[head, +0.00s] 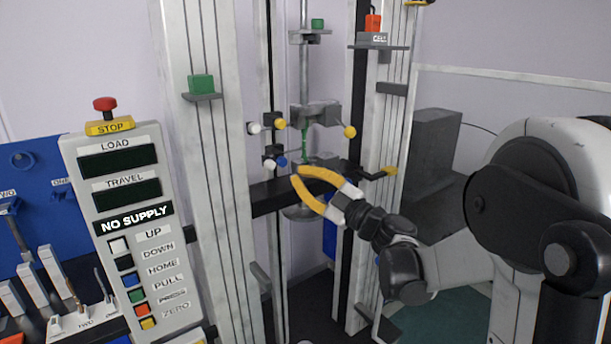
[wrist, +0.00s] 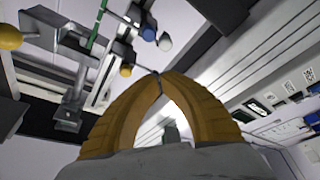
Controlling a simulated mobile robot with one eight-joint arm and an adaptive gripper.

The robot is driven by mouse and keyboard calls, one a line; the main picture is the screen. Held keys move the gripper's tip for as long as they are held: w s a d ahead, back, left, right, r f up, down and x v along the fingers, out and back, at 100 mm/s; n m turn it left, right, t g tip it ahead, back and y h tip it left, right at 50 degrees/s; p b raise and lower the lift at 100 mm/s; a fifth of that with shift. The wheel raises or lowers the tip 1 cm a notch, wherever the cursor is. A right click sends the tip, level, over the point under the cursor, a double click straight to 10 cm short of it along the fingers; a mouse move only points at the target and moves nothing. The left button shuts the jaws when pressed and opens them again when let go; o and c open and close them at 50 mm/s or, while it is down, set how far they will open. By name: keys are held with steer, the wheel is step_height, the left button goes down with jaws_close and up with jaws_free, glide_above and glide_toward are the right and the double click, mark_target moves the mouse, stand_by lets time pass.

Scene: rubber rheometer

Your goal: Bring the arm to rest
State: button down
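My gripper (head: 297,174) is in front of the tall test machine, just below its clamps. Its two yellow fingers show in the wrist view (wrist: 155,76), where their tips meet with nothing visible between them. In the head view my arm reaches in from the right side. A thin green specimen (head: 306,140) stands upright between the upper clamp (head: 314,115) and the lower clamp (head: 320,164), above and apart from my fingers. Part of the lower clamp is hidden behind my gripper.
A control panel (head: 128,225) reading NO SUPPLY, with a red stop button (head: 105,104), stands at the left. Machine columns (head: 203,150) flank the clamps. Yellow, white and blue knobs (head: 349,132) stick out near the clamps. A dark grey box (head: 432,150) stands behind, at the right.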

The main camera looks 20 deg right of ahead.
steer(key=s+d+r+m+t+h+b, duration=0.25)
steer(key=s+d+m+h, duration=0.35)
steer(key=m+h, duration=0.65)
steer(key=s+a+f+m+g, duration=0.1)
steer(key=s+a+f+g, duration=0.2)
steer(key=s+f+g, duration=0.3)
steer(key=s+a+f+m+g+y+b, duration=0.1)
steer(key=s+a+f+g, duration=0.3)
steer(key=s+f, duration=1.2)
steer(key=s+m+g, duration=0.1)
steer(key=s+g, duration=0.1)
steer(key=g, duration=0.1)
steer(key=shift+a+f, duration=0.2)
steer(key=shift+f, duration=0.2)
steer(key=shift+w+y, duration=0.1)
steer(key=shift+y, duration=0.15)
stand_by(3.6)
